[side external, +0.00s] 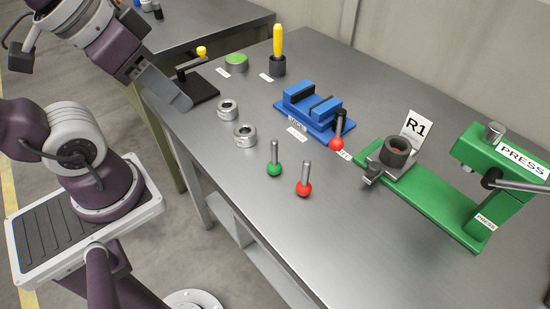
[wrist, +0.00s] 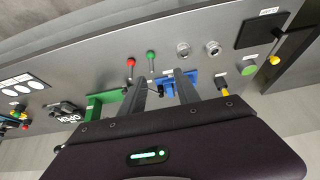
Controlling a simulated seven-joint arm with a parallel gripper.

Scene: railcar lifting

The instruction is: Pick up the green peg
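The green peg (side external: 274,161) is a slim metal rod with a green ball at its lower end. It stands on the grey metal bench, left of a red peg (side external: 304,181). In the wrist view the green peg (wrist: 152,58) appears beyond my fingertips, beside the red peg (wrist: 131,66). My gripper (wrist: 161,77) has its two fingers apart with nothing held between them. In the side view my gripper (side external: 172,88) is over the bench's left end, well away from the green peg.
Two metal rings (side external: 245,135) lie left of the pegs. Behind them stand a blue vise (side external: 312,108), a red-knobbed dark lever (side external: 338,130), a yellow-handled tool (side external: 278,48) and a green button (side external: 236,61). A green press (side external: 440,205) stands right. The bench front is clear.

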